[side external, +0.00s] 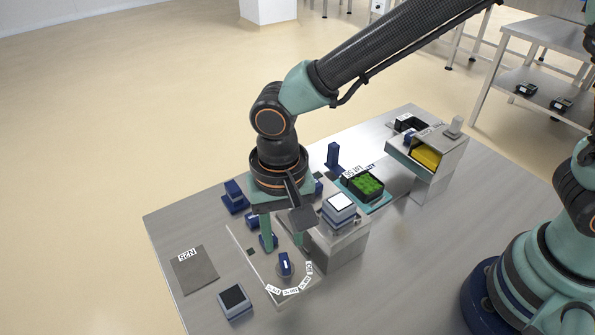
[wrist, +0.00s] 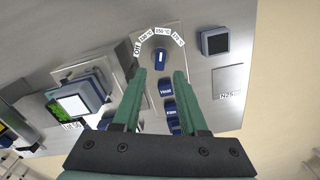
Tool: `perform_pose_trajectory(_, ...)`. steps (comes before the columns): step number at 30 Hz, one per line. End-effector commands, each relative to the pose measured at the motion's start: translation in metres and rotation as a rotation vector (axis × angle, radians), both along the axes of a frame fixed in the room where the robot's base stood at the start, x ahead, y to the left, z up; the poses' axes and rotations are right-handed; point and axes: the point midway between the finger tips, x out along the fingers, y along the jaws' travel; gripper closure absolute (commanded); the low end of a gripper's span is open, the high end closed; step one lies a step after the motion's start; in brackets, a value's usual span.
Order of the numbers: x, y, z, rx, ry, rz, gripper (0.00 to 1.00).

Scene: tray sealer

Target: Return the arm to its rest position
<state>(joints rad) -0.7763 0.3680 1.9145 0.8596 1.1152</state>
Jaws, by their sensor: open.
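My gripper (side external: 283,245) hangs pointing down over the control panel, with its two green fingers apart and nothing between them. In the wrist view, my gripper (wrist: 159,78) has its fingertips just short of a blue dial knob (wrist: 161,57), one on either side of its line. The knob (side external: 285,263) stands on the panel beside curved temperature labels (side external: 291,287). The fingers look clear of the knob, but their exact height is hard to tell.
Blue labelled blocks (wrist: 166,88) sit close under the fingers. A block with a white top (side external: 340,203), a green-filled tray (side external: 367,185) and a metal housing with a yellow item (side external: 427,156) stand to the right. A dark-topped block (side external: 234,300) and grey pad (side external: 194,270) lie left.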

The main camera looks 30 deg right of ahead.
Motion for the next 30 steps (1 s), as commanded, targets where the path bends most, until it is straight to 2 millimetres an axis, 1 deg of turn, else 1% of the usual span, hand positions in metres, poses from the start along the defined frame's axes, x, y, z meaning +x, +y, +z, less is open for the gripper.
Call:
perform_pose_trajectory(7,0.001,-0.001,0.002,0.002,-0.003,0.001,0.57)
perform_pose_trajectory(8,0.003,-0.003,0.004,0.006,-0.005,0.001,0.57)
perform_pose_trajectory(11,0.011,-0.017,0.016,0.022,-0.025,0.013,0.57)
perform_pose_trajectory(14,0.023,-0.042,0.038,0.047,-0.064,0.038,0.57)
perform_pose_trajectory(18,0.037,-0.088,0.071,0.074,-0.136,0.088,0.57)
perform_pose_trajectory(20,0.039,-0.109,0.083,0.079,-0.171,0.11,0.57)
perform_pose_trajectory(21,0.04,-0.123,0.091,0.08,-0.195,0.124,0.57)
perform_pose_trajectory(25,0.038,-0.169,0.113,0.069,-0.276,0.174,0.57)
perform_pose_trajectory(30,0.025,-0.223,0.134,0.023,-0.377,0.238,0.57)
